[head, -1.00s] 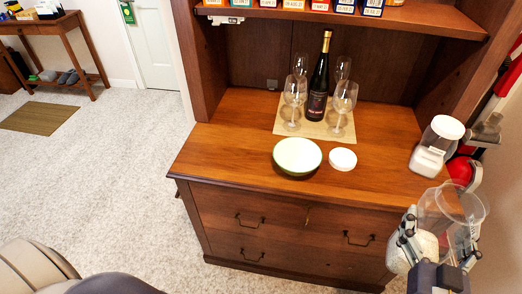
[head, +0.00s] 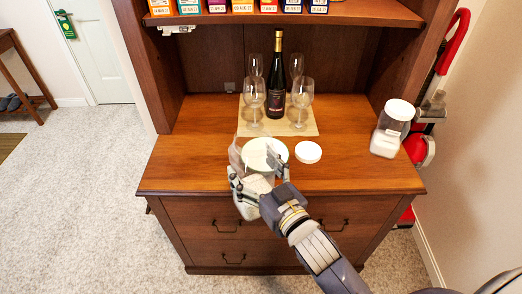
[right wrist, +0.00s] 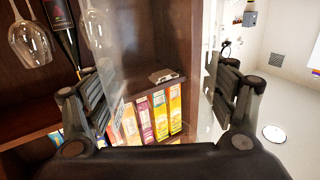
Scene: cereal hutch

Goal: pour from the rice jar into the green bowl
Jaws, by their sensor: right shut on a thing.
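The rice jar (head: 250,205) is clear, with white contents, and has no lid on. My right gripper (head: 256,174) is shut on it at the front edge of the hutch counter, in front of the green bowl. The green bowl (head: 264,150) stands on the counter, its pale inside facing up, partly hidden by the jar and fingers. Both fingers show in the right wrist view (right wrist: 158,110), with the clear jar wall between them. I cannot tell the jar's exact tilt. My left gripper is not in view.
A white round lid (head: 308,152) lies right of the bowl. Behind, a dark wine bottle (head: 275,85) and several wine glasses (head: 301,90) stand on a mat (head: 245,127). A second jar with a white lid (head: 391,130) stands at the right. Boxes (head: 242,6) line the shelf above.

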